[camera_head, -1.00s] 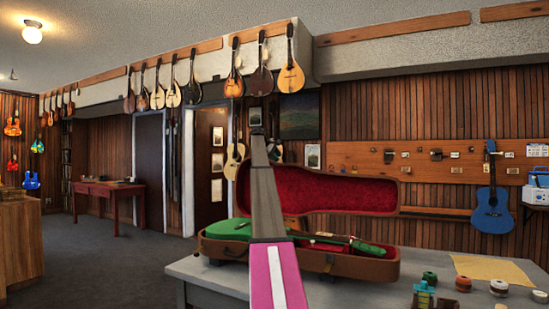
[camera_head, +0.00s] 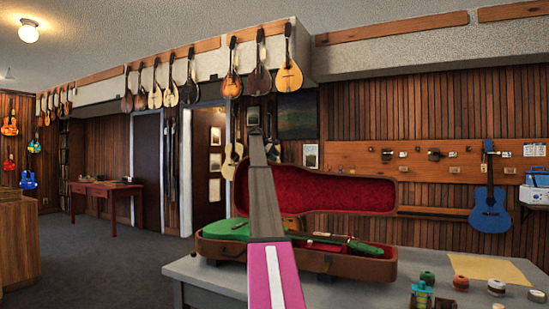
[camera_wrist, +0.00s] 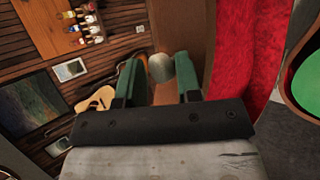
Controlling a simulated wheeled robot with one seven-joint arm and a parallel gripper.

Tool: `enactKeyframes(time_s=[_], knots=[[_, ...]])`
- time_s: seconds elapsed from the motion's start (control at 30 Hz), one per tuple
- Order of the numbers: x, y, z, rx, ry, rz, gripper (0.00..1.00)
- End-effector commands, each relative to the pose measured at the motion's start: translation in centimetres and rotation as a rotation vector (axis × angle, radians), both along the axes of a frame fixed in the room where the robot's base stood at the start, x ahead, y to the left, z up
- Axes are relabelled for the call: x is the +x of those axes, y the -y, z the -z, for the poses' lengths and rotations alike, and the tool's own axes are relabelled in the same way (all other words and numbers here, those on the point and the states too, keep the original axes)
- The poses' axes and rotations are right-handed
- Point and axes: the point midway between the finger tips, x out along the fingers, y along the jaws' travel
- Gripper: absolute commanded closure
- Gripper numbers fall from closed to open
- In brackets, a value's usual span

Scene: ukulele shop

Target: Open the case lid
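The brown case (camera_head: 350,266) lies on the grey table with its lid (camera_head: 335,191) standing up, red lining showing. A green ukulele (camera_head: 226,230) lies in the case, partly hidden behind my arm. My gripper (camera_head: 256,132) is at the far end of my arm, near the lid's upper left. In the wrist view, my gripper (camera_wrist: 158,78) has its two green-padded fingers apart. The lid's red lining (camera_wrist: 236,55) is close to their right, with its brown outside beyond them. A small grey rounded thing shows between the fingertips; I cannot tell what it is or whether they touch it.
The grey table (camera_head: 215,279) holds several small jars and spools at the right, beside a yellow sheet (camera_head: 488,268). A blue guitar (camera_head: 490,205) hangs on the wooden wall behind. Instruments hang along the upper wall. The floor at left is open.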

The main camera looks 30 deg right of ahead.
Motion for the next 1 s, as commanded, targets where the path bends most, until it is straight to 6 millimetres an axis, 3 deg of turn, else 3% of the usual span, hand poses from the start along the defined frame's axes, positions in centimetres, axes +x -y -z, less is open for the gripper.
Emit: enactKeyframes(time_s=[0.03, 0.17, 0.6, 1.0], knots=[[-0.3, -0.5, 0.7, 0.014, -0.009, 0.002, 0.47], [-0.2, -1.4, -0.2, 0.013, -0.007, 0.000, 0.44], [-0.3, -6.9, -6.1, 0.002, 0.002, -0.002, 0.44], [-0.4, -8.0, -7.2, 0.000, 0.002, -0.001, 0.44]])
